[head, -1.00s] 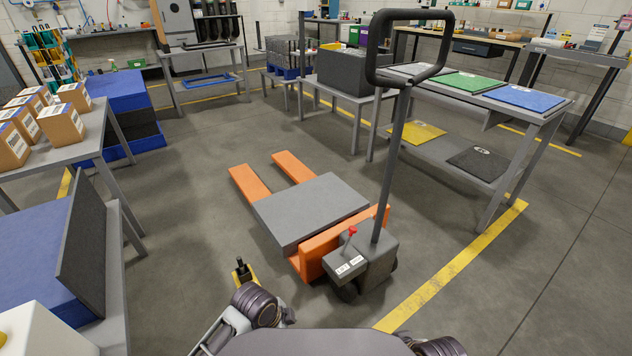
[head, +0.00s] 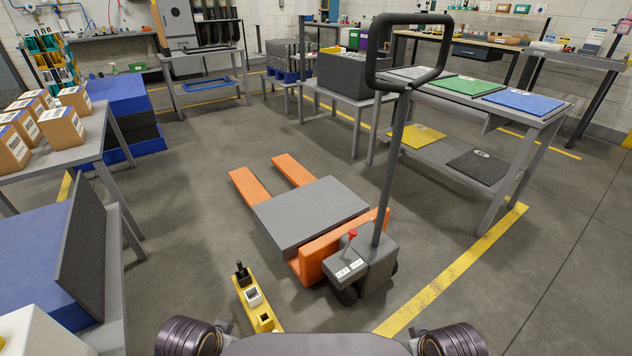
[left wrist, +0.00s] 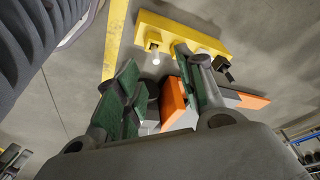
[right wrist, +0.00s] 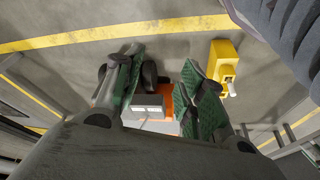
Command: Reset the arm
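My left gripper (left wrist: 160,85) shows in the left wrist view with its green-padded fingers apart and nothing between them. My right gripper (right wrist: 165,80) shows in the right wrist view, also with fingers apart and empty. In the head view only the dark ribbed upper parts of my left arm (head: 190,337) and right arm (head: 452,340) show at the bottom edge, roughly level on both sides. The grippers themselves are hidden from the head view.
An orange pallet jack (head: 320,255) with a grey slab (head: 310,210) stands just ahead. A yellow block-holder (head: 252,300) is in front at left. Tables with boxes (head: 62,127) and coloured panels (head: 468,85) flank the floor. Open floor (head: 200,200) lies left of the jack.

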